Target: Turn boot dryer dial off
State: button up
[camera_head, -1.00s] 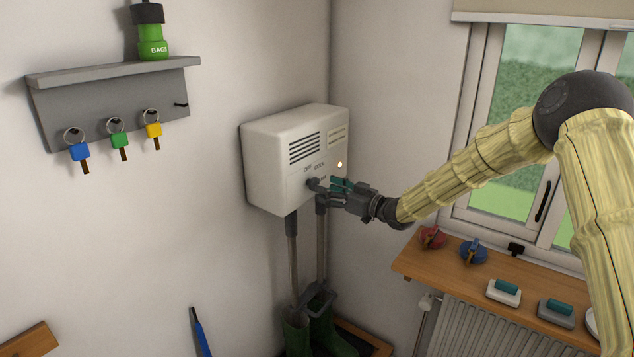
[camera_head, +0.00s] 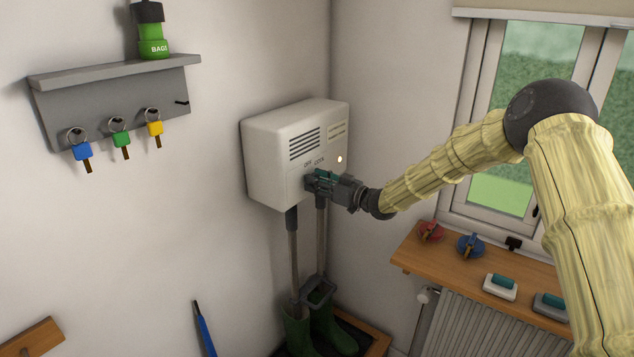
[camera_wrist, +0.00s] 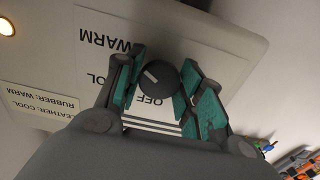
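The boot dryer (camera_head: 270,165) is a white wall box with vents and a lit lamp (camera_head: 339,159). Its dark round dial (camera_wrist: 158,77) shows in the wrist view; my gripper hides it in the head view. The dial's white mark points to the picture's upper left, toward the WARM label (camera_wrist: 104,38); the OFF label (camera_wrist: 155,100) lies below the dial. My gripper (camera_head: 312,181) is at the box front. In the wrist view its teal-padded fingers (camera_wrist: 160,85) stand apart on both sides of the dial. They look open; firm contact cannot be made out.
Two dark pipes run down from the box to green boots (camera_head: 325,325). A wooden sill (camera_head: 410,262) with several knobs and handles is at the right, above a radiator (camera_head: 480,325). A grey key shelf (camera_head: 115,75) hangs at the left. The wall between shelf and dryer is clear.

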jog(key=shift+f+n+b, duration=0.1)
jog(key=shift+n+b, duration=0.2)
jog(key=shift+b, duration=0.45)
jog(key=shift+w+d+r+n+b, duration=0.1)
jog(key=shift+n+b, duration=5.75)
jog(key=shift+b, duration=3.15)
jog(key=shift+r+n+b, duration=0.1)
jog(key=shift+n+b, duration=5.75)
jog(key=shift+b, duration=3.15)
jog(key=shift+r, duration=0.1)
jog(key=o, duration=1)
